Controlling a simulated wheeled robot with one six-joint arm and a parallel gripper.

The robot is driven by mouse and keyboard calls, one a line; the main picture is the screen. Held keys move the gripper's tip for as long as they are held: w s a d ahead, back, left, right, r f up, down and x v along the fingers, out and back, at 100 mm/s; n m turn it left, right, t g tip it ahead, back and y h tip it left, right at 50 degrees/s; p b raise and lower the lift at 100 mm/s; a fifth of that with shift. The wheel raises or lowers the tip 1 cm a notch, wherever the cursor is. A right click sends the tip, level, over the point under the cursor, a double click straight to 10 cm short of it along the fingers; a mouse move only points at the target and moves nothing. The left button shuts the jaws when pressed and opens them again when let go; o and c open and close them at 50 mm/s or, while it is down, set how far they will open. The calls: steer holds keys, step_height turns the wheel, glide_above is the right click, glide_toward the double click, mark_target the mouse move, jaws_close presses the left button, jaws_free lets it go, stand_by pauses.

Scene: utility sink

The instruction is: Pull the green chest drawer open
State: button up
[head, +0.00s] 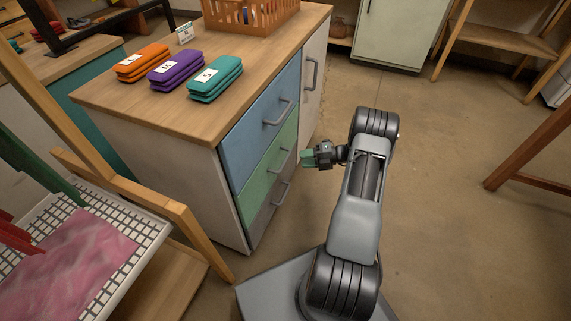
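The chest (232,190) stands left of centre with a wooden top. Its front has a blue drawer on top, the green drawer (262,181) in the middle and a grey drawer below. The green drawer looks flush with the others. Its metal bar handle (283,161) is on the front. My gripper (305,160) is just right of that handle in the picture, pointing at the drawer front. Its tip looks green. It is small here, and I cannot tell whether its fingers are open or touch the handle.
Orange, purple and teal folded stacks (215,78) and an orange basket (250,12) are on the chest top. A wooden rack with a white grid tray (145,249) stands at front left. The floor (450,200) right of my arm is clear.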

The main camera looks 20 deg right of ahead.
mark_target(285, 160)
steer(key=b+x, duration=0.2)
steer(key=x, duration=0.6)
jaws_close()
stand_by(0.4)
